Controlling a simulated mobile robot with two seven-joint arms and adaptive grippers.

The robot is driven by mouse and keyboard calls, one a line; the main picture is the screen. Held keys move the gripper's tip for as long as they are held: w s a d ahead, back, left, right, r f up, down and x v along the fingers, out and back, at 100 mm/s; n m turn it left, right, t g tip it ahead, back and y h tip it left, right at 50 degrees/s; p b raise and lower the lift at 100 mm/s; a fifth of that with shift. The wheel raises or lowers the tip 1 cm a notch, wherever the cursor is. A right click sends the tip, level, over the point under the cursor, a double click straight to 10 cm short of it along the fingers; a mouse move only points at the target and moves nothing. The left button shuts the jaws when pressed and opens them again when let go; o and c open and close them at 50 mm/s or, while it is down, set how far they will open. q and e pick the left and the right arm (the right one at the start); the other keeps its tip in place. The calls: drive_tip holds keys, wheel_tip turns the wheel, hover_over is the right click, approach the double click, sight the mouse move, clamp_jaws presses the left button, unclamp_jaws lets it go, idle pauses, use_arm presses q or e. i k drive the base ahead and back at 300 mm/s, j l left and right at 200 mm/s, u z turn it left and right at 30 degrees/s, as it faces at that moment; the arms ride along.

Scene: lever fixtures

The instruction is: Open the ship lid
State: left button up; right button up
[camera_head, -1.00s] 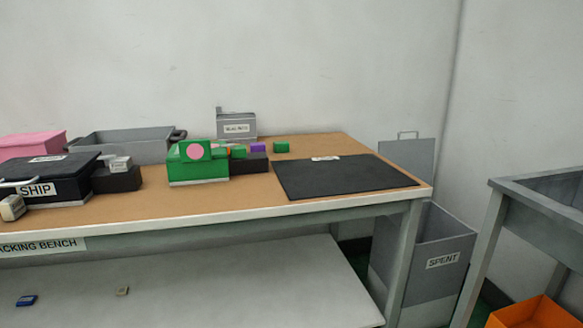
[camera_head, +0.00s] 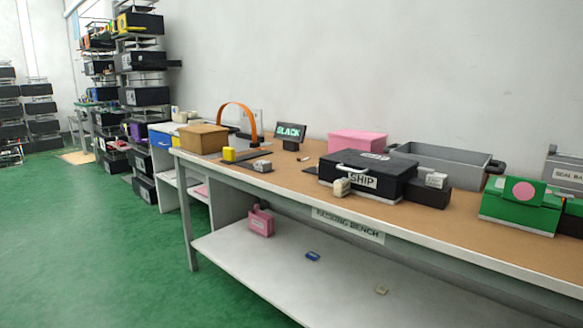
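The ship box (camera_head: 367,179) is a black case with a white "SHIP" label on its front. It stands on the packing bench (camera_head: 464,234), right of the middle of the head view. Its black lid (camera_head: 374,160) looks shut, and a pale handle (camera_head: 352,170) runs along the front. A small beige block (camera_head: 342,187) sits in front of the box and covers a bit of its front face. Neither of my grippers is in view.
A black block with grey pieces (camera_head: 430,189) stands right of the box. A grey tray (camera_head: 440,166) and a pink box (camera_head: 358,142) stand behind it. A green box (camera_head: 519,207) is farther right. Open green floor (camera_head: 110,250) lies to the left.

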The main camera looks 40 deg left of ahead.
sight(366, 162)
drive_tip(key=u, duration=0.8)
